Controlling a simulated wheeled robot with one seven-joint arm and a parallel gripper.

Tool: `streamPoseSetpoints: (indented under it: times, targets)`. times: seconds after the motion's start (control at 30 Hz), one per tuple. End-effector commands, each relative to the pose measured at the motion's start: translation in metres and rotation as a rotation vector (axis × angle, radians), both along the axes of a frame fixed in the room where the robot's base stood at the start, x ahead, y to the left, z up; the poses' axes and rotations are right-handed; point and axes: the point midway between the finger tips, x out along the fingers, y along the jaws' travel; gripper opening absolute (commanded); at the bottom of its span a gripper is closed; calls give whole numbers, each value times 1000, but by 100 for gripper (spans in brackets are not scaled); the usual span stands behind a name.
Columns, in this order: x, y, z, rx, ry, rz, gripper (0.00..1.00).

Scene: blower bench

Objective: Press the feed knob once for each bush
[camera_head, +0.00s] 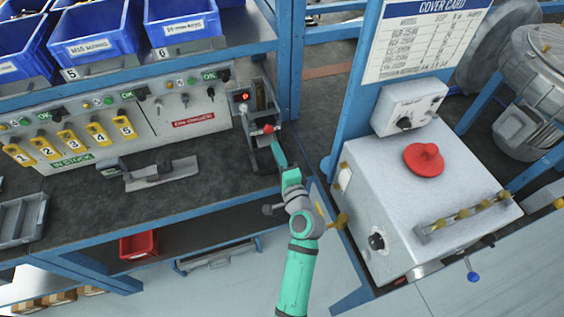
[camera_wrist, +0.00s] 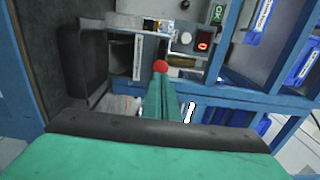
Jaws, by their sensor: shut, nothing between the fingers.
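The feed knob looks to be the small red knob (camera_head: 268,128) on the narrow dispenser (camera_head: 254,112) at the right end of the bench. It also shows in the wrist view (camera_wrist: 160,66), right at my fingertips. My gripper (camera_head: 276,142) is shut and empty, its green fingers pointing at the knob. I cannot tell whether the tips touch it. A small red-lit display (camera_head: 245,97) sits above the knob; it also shows in the wrist view (camera_wrist: 203,46), its digit too small to read surely. No loose bush is clearly seen in the dispenser.
A blue post (camera_head: 297,60) rises behind the dispenser. Yellow numbered tags (camera_head: 70,139) and blue bins (camera_head: 95,40) are at left.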

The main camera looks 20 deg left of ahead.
Motion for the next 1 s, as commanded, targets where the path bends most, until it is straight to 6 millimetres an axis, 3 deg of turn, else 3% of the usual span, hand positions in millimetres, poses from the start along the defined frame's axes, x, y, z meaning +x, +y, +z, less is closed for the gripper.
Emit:
streamPoseSetpoints:
  times: [0.3, 0.83, 1.0]
  targets:
    - [35, 24, 0, 0, -1, 0, 0]
    - [43, 29, 0, -1, -1, 0, 0]
    - [59, 39, 1, -1, -2, 0, 0]
